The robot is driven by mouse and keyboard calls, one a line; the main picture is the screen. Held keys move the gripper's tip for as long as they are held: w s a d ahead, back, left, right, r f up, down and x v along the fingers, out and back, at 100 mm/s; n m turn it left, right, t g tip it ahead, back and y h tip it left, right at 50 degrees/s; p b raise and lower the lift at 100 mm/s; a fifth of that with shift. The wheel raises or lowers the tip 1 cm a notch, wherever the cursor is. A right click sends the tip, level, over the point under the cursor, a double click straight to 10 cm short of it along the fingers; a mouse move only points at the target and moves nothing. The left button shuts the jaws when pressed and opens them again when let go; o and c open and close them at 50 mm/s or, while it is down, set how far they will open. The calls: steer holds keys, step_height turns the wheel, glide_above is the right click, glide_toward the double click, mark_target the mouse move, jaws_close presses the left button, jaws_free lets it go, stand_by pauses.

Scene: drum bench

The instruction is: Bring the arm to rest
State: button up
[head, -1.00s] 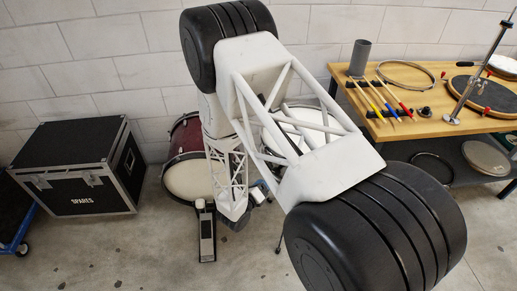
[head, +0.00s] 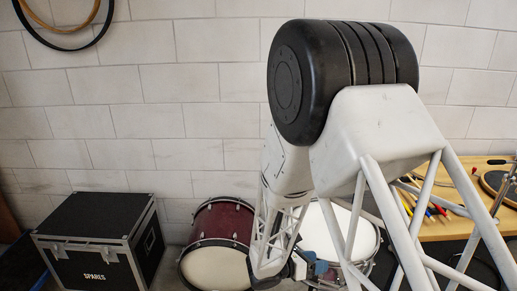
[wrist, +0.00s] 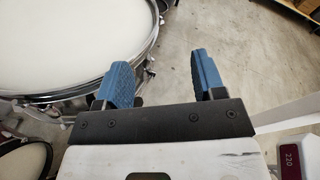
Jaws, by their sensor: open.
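My gripper (wrist: 162,78) shows in the wrist view with its two blue-padded fingers spread apart and nothing between them. Bare grey floor shows in the gap. A drum with a white head and chrome rim (wrist: 70,50) is just left of the fingers, and the left finger overlaps its edge in the picture. In the head view my gripper (head: 319,269) is small, low and partly hidden by my arm, in front of the white-topped drum (head: 352,225).
A dark red bass drum (head: 218,225) stands left of my arm. A black case marked SPARES (head: 97,245) is further left by the wall. A wooden workbench (head: 450,228) with drumsticks is at the right. Two hoops (head: 62,40) hang on the wall.

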steer(key=s+d+r+m+g+y, duration=0.2)
steer(key=s+d+r+m+g, duration=0.3)
steer(key=r+m, duration=0.35)
steer(key=s+a+r+m+t+y, duration=0.1)
steer(key=s+a+r+m+y, duration=0.1)
steer(key=s+r+m+y, duration=0.4)
steer(key=s+a+r+m+t+y, duration=0.2)
steer(key=s+r+m+y, duration=0.5)
steer(key=s+r+m, duration=0.4)
steer(key=shift+s+a+r, duration=0.3)
steer(key=shift+s+r, duration=1.2)
steer(key=shift+s, duration=1.1)
steer(key=shift+m, duration=0.25)
